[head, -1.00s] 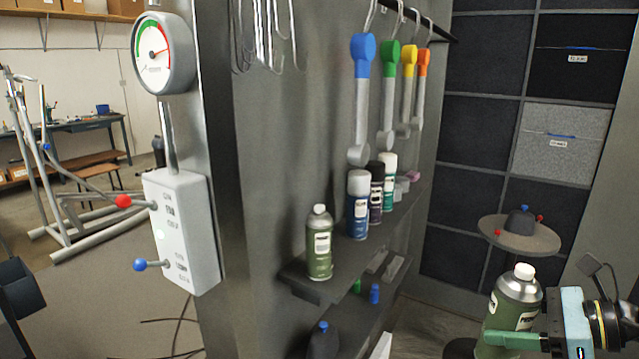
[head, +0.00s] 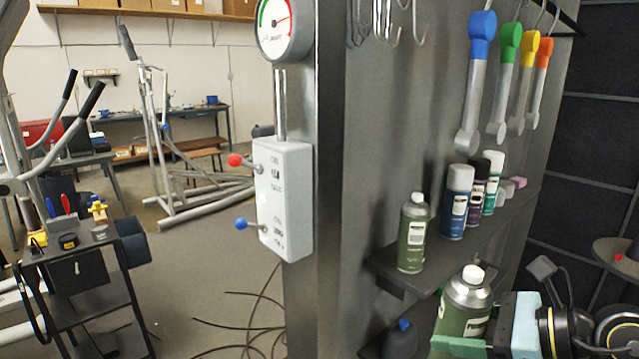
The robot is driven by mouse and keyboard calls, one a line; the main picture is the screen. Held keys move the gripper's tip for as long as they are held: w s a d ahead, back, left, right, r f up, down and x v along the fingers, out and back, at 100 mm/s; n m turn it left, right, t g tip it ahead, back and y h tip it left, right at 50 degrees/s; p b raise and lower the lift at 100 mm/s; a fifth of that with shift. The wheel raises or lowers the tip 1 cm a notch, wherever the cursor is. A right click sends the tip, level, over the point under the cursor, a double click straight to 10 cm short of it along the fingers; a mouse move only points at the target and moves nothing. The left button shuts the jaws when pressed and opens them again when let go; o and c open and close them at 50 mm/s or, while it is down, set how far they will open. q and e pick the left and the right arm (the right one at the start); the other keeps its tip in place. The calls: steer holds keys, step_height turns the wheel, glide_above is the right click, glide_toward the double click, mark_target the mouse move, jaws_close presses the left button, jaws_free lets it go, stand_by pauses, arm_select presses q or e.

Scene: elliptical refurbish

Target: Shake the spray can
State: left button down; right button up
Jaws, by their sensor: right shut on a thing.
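A green spray can (head: 467,301) with a white cap stands upright in my right gripper (head: 470,340) at the lower right of the head view. The gripper is shut on its body, and the can's lower part runs out of the picture. The can is in front of the shelf and looks apart from it. A similar green can (head: 412,235) stands at the near end of the shelf. My left gripper is not in view.
The dark shelf (head: 395,277) also holds blue, purple and teal cans (head: 457,205). Coloured-head tools (head: 475,85) hang above. A grey lever box (head: 283,200) is on the panel's edge.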

step_height(320, 180, down, 6)
steer(key=shift+s+r, duration=0.1)
steer(key=shift+r, duration=0.15)
step_height(320, 180, up, 7)
steer(key=shift+r, duration=0.15)
steer(key=shift+c, duration=0.6)
step_height(320, 180, down, 7)
steer(key=shift+f, duration=0.15)
jaws_close()
steer(key=shift+r, duration=0.25)
